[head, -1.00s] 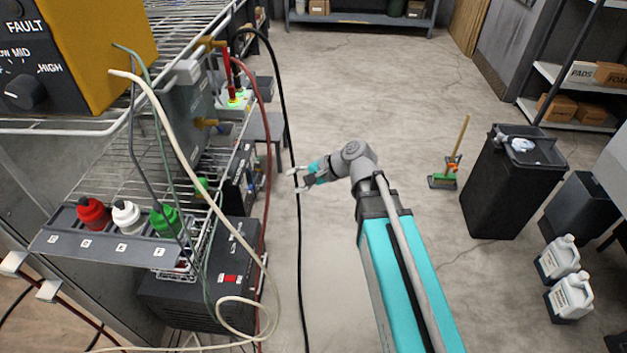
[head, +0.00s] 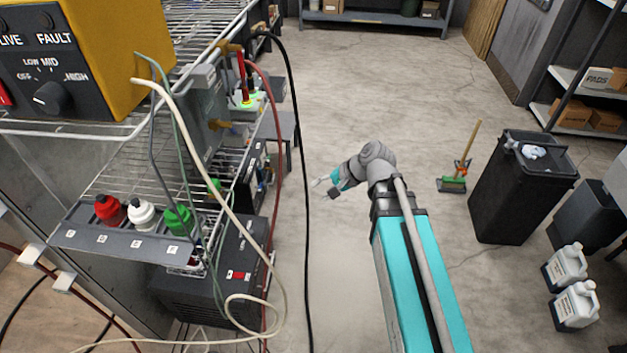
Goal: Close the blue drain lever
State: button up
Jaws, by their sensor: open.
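I cannot make out the blue drain lever in the head view. Small parts on the lower shelves are too small or covered to tell apart. My gripper (head: 324,188) is open and empty, with its fingers pointing left. It hangs over the open floor, just right of the black hose in the picture. It appears apart from the wire rack (head: 145,180) on the left.
A black hose (head: 301,180), a red hose (head: 280,160) and a cream hose (head: 190,150) hang along the rack's side. A yellow control box (head: 125,50) sits on top. A black bin (head: 520,195) stands at right. The middle floor is clear.

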jog(key=shift+r, duration=0.1)
jog(key=g+h+p, duration=0.3)
jog(key=p, duration=2.2)
send_near(232, 129)
notch_tip(232, 129, up, 2)
jog(key=w+d, duration=0.1)
jog(key=w, duration=0.1)
jog(key=shift+w+r+m, duration=0.1)
jog(key=shift+w+m, duration=0.05)
jog(key=shift+m, duration=0.25)
jog(key=shift+b, duration=0.3)
jog(key=b+x, duration=0.6)
jog(key=x, duration=0.1)
jog(key=b+x, duration=0.6)
jog(key=shift+s+f, duration=0.3)
jog(key=shift+f, duration=0.1)
grip_shut()
